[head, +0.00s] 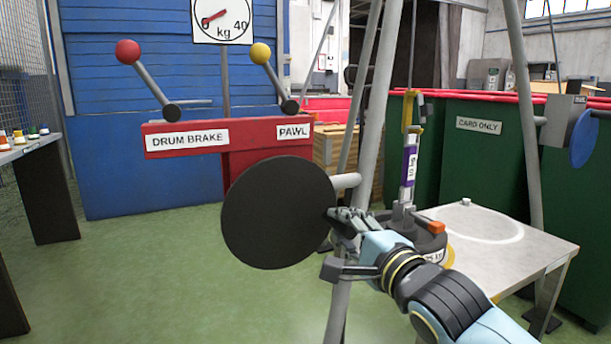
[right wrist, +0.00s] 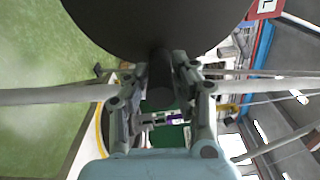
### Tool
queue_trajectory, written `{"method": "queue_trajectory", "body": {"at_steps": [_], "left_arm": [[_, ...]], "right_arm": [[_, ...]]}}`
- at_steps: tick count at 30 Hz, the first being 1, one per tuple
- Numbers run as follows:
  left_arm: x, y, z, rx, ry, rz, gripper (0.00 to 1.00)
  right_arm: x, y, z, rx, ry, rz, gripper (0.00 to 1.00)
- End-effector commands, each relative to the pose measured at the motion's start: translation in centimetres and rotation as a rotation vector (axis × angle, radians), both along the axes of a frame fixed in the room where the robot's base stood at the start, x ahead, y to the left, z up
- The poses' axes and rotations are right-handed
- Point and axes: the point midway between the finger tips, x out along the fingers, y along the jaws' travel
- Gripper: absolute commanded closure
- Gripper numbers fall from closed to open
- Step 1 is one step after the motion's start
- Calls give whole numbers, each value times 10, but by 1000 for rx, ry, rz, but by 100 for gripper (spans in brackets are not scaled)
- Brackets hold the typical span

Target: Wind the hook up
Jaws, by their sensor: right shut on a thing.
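A black round crank disc (head: 278,212) is mounted on a grey shaft at the tripod frame, below the red lever board. My right gripper (head: 340,222) is at the disc's right edge. In the right wrist view its fingers close around a dark cylindrical handle (right wrist: 160,92) beside the disc (right wrist: 155,20). A yellow hook piece (head: 412,108) hangs on a dark rope inside the tripod. A purple-and-white labelled link (head: 409,163) is below it, above a dark round weight (head: 428,238) partly hidden by my right arm. My left gripper is out of view.
Red-ball (head: 127,52) and yellow-ball (head: 260,54) levers tilt left above the labels DRUM BRAKE and PAWL. A kg dial (head: 222,20) has its needle near 0. A grey table (head: 540,245) stands right, between tripod legs (head: 365,120). Green floor is clear at left.

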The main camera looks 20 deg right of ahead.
Motion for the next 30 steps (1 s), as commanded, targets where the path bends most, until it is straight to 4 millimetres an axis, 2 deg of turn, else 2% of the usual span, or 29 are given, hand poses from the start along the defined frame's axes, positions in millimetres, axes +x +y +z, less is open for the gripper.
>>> {"method": "queue_trajectory", "body": {"at_steps": [1,10,21,30], "left_arm": [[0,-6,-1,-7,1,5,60],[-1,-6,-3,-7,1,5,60],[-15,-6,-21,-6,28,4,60],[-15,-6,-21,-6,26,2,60]], "right_arm": [[-2,-1,-9,3,18,-3,100],[-2,0,-10,19,17,-3,100],[-1,7,-34,280,17,-4,100],[-1,8,-33,318,15,-5,100]]}}
